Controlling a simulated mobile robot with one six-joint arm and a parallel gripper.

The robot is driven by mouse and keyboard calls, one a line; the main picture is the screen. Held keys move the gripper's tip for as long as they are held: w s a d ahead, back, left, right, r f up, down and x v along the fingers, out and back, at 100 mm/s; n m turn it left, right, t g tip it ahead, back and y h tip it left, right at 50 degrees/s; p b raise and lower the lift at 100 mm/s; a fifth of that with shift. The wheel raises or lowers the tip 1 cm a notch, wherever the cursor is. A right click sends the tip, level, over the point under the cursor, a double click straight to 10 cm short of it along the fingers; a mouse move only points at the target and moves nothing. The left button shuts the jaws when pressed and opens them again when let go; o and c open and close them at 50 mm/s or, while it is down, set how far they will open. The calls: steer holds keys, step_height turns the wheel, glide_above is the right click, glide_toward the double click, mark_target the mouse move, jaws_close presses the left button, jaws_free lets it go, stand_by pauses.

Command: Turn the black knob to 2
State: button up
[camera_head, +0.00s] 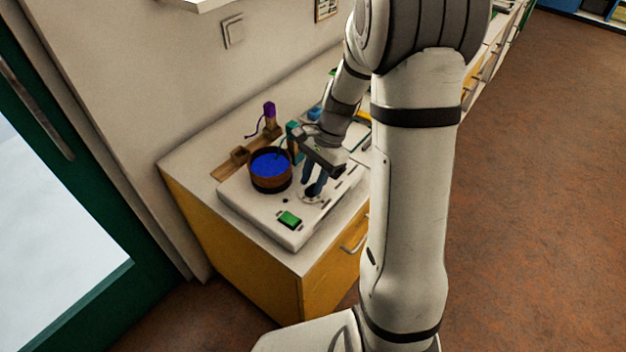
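The black knob (312,192) sits on a pale round dial on the white panel, right of the blue-filled round container. My gripper (313,188) points down at it, with its two blue fingers low at the knob. They partly hide the knob. A small gap shows between the fingers, but I cannot tell whether they press on the knob. The dial's marks and the knob's pointer are too small to read.
The white panel (258,218) lies on a counter with yellow fronts. It bears a green button (290,219) at its front and a brown container (270,180) of blue filling. A wooden piece with a purple top (269,109) stands behind. A wall closes the back.

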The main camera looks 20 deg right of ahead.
steer(key=shift+a+f, duration=0.1)
steer(key=shift+f, duration=0.2)
steer(key=shift+s, duration=0.1)
jaws_close()
steer(key=shift+n, duration=0.4)
steer(key=n, duration=0.2)
steer(key=n+g+h+p, duration=0.1)
steer(key=n, duration=0.1)
steer(key=shift+a+n+g, duration=0.15)
steer(key=shift+n+g, duration=0.15)
steer(key=shift+w+n+g+h+p, duration=0.15)
steer(key=shift+n+h, duration=0.35)
steer(key=shift+n, duration=0.6)
steer(key=shift+w+n+g+h+p, duration=0.15)
steer(key=shift+n+h, duration=0.35)
steer(key=shift+n, duration=0.6)
steer(key=shift+s+a, duration=0.1)
